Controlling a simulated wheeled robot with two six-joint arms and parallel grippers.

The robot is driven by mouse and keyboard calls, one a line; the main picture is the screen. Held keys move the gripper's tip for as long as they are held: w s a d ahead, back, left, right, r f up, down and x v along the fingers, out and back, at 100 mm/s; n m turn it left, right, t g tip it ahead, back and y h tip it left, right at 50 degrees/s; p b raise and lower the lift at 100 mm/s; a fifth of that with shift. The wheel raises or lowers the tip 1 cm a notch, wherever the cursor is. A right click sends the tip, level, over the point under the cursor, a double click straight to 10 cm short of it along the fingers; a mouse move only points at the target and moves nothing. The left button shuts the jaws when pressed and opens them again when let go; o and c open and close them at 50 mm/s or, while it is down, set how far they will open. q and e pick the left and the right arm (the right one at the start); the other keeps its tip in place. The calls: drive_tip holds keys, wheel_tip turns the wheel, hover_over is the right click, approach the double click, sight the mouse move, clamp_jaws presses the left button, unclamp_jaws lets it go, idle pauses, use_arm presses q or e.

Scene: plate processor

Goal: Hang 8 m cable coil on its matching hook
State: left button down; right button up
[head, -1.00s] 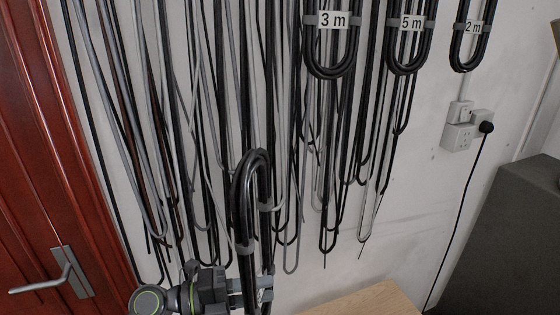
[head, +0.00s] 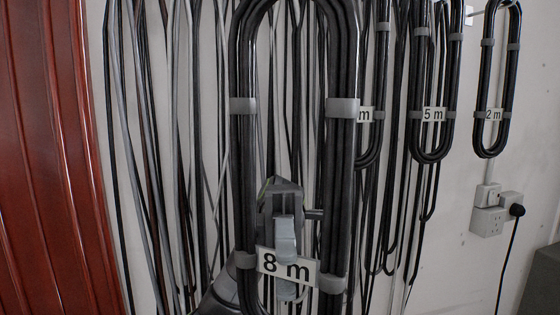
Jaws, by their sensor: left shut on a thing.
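The 8 m cable coil (head: 343,160) is a long black loop with grey ties, held upright and close in front of the camera. Its white label (head: 287,267) reads "8 m" near the lower part. The matching hook for the 8 m coil cannot be made out. My right gripper is not in view.
Hung coils line the wall to the right: one with a partly hidden label (head: 365,115), the 5 m coil (head: 433,115) and the 2 m coil (head: 493,115). Many loose cables hang behind. A red door (head: 50,160) stands left; wall sockets (head: 490,215) are at right.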

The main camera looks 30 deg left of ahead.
use_arm(q)
drive_tip(key=a+r+m+t+y, duration=0.1)
drive_tip(key=a+r+m+y, duration=0.35)
drive_tip(key=m+y, duration=0.5)
drive_tip(key=a+r+m+t+y, duration=0.1)
drive_tip(key=a+r+m+y, duration=0.4)
drive_tip(key=y, duration=0.8)
drive_tip(key=w+d+r+m+t+y, duration=0.4)
drive_tip(key=w+r+m+t, duration=0.45)
drive_tip(key=m+t, duration=0.7)
drive_tip(key=shift+w+a+f+n+t+y+p, duration=0.25)
drive_tip(key=shift+w+a+f, duration=0.4)
drive_tip(key=shift+w+a, duration=0.65)
drive_tip(key=shift+w+a+f+n+t+y+p, duration=0.1)
drive_tip(key=shift+w+a+f+n+t+p, duration=0.35)
drive_tip(key=shift+w+a, duration=0.9)
drive_tip(key=shift+w+a+f+n+t+y+p, duration=0.1)
drive_tip(key=shift+w+a+f+n+t, duration=0.3)
drive_tip(key=shift+w+a+f, duration=0.9)
drive_tip(key=shift+s+a+r, duration=0.4)
drive_tip(key=shift+s+r, duration=0.05)
drive_tip(key=shift+r, duration=0.05)
